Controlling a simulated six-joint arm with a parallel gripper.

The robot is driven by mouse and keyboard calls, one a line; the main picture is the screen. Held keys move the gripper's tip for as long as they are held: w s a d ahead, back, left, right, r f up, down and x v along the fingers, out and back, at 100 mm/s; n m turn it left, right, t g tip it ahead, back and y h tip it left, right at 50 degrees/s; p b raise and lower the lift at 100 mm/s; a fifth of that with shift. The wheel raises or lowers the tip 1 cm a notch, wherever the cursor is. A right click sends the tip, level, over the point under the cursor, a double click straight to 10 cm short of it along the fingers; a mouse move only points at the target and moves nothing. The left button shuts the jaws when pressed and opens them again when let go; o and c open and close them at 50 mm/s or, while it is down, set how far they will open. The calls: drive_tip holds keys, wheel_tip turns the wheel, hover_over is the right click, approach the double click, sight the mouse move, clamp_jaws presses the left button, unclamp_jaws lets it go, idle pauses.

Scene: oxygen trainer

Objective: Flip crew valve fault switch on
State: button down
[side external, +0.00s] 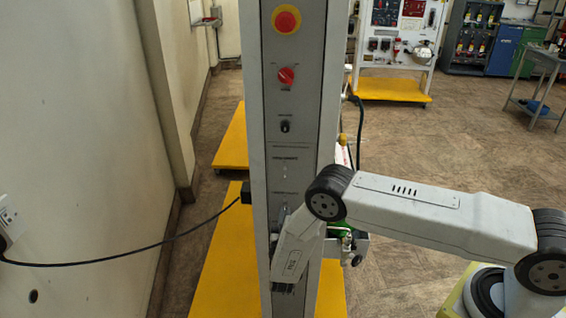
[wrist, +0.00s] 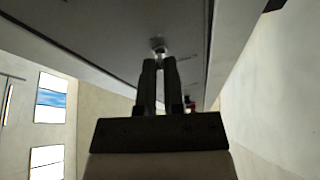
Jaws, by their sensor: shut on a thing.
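My gripper (wrist: 160,64) is in the wrist view, its two dark fingers close together with their tips at a small metal toggle switch (wrist: 159,46) on the underside-looking grey panel face. The fingers are shut on this switch. In the side view, the tall grey panel (side external: 295,110) stands upright, and my wrist is against its lower part. A small light toggle (side external: 284,171) shows above my wrist, under a label too small to read. My fingertips and the held switch are not clear in the side view. I cannot read which switch is the crew valve fault one.
Higher on the panel are a red button on a yellow ring (side external: 286,19), a red rotary knob (side external: 286,75) and a black selector (side external: 285,126). A black cable (side external: 120,259) runs from the wall to the panel's left side. A yellow base (side external: 222,265) lies below.

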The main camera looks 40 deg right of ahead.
drive_tip(key=shift+a+r+g+y, duration=0.1)
drive_tip(key=shift+r+g+y, duration=0.05)
drive_tip(key=shift+g+y, duration=0.15)
drive_tip(key=r+g+y, duration=0.1)
drive_tip(key=g+y, duration=0.2)
drive_tip(key=shift+s+r+g, duration=0.1)
drive_tip(key=shift+r+g, duration=0.2)
drive_tip(key=shift+r, duration=0.05)
drive_tip(key=shift+r+g+y, duration=0.3)
drive_tip(key=shift+g+y, duration=0.45)
drive_tip(key=shift+y, duration=0.1)
drive_tip(key=shift+r+g+y, duration=0.3)
drive_tip(key=shift+g+y, duration=0.45)
drive_tip(key=shift+y, duration=0.1)
drive_tip(key=c, duration=0.7)
unclamp_jaws()
drive_tip(key=shift+c, duration=0.2)
drive_tip(key=shift+r, duration=0.1)
drive_tip(key=v, duration=0.7)
drive_tip(key=shift+r, duration=0.15)
